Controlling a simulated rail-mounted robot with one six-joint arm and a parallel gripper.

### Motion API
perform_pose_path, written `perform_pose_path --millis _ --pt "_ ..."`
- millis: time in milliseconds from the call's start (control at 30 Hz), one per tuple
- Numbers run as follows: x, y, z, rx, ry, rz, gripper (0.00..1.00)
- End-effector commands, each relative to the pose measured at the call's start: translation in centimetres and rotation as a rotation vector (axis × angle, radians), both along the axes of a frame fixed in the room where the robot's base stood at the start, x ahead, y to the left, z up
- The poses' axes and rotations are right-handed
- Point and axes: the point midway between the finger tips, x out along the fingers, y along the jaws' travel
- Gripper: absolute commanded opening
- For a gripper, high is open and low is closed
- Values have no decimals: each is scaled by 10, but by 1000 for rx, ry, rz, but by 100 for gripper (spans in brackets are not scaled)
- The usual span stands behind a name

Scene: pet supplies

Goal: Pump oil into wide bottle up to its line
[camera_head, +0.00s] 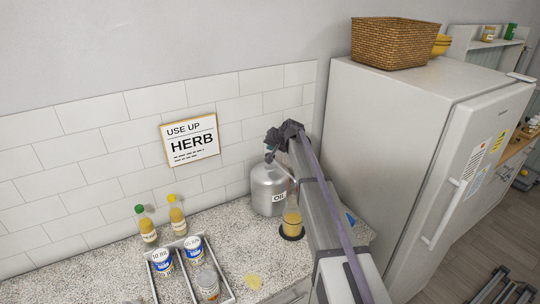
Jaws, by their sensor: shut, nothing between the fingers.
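A grey metal canister labelled OIL (266,188) stands on the speckled counter by the tiled wall. A wide clear bottle (292,222) with yellow liquid in it stands in front of the canister, on a dark round base (291,236). Its fill line is too small to make out. My gripper (270,154) is shut and empty, at the top of the canister where the pump is. It and my arm hide most of the pump head and part of the canister's right side. I cannot tell whether the gripper touches the pump.
A white tray (231,296) holds two blue-and-white tins (162,262) and a clear bottle (208,285). Two yellow bottles, one green-capped (147,230) and one yellow-capped (177,216), stand behind it. A yellow patch (253,281) lies on the counter. A fridge (400,130) bounds the right.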

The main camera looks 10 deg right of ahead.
Motion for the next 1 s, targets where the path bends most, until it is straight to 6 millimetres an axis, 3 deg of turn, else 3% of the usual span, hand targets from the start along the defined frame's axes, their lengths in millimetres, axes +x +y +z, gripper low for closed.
perform_pose_path --millis 1000 --pt "0 0 -9 0 0 0 0"
